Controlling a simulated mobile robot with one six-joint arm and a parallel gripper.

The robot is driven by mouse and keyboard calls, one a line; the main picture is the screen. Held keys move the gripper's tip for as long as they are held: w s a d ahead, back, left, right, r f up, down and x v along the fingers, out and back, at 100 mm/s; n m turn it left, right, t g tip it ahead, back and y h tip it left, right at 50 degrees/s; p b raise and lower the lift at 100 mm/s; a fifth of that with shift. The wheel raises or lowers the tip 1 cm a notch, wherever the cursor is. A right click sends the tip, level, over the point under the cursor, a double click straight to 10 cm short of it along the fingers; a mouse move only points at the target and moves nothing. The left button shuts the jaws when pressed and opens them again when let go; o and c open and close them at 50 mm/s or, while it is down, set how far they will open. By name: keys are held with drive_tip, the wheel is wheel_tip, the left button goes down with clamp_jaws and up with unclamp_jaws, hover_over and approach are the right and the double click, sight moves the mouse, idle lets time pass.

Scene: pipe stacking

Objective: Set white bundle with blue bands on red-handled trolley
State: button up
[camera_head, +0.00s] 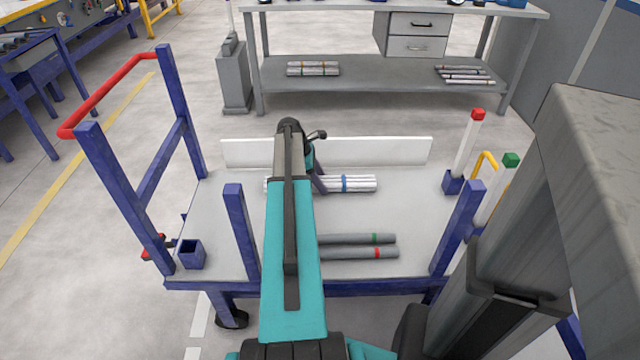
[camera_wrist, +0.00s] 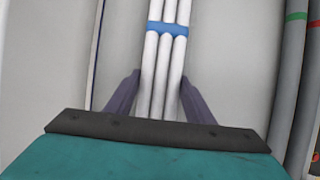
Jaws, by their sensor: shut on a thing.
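The white bundle (camera_head: 361,184) has several pipes and a blue band. It lies left to right low over the deck of the red-handled trolley (camera_head: 225,215); I cannot tell whether it touches the deck. My gripper (camera_head: 318,183) is shut on the bundle, with my arm hiding part of its left half. In the wrist view, the dark fingers of my gripper (camera_wrist: 160,98) stand on either side of the white bundle (camera_wrist: 165,60), just below a blue band. The trolley's red handle (camera_head: 105,92) is at the left.
Two grey pipes, one with a green band (camera_head: 350,239) and one with a red band (camera_head: 350,253), lie on the deck's front part. A white board (camera_head: 385,150) runs along the back. Blue posts (camera_head: 458,228) stand at the front. A workbench (camera_head: 400,72) with bundles stands behind.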

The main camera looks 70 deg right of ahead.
drive_tip(key=o, duration=1.3)
drive_tip(key=shift+f, duration=0.1)
drive_tip(key=p+v, duration=0.2)
drive_tip(key=v, duration=1)
drive_tip(key=shift+w, duration=0.1)
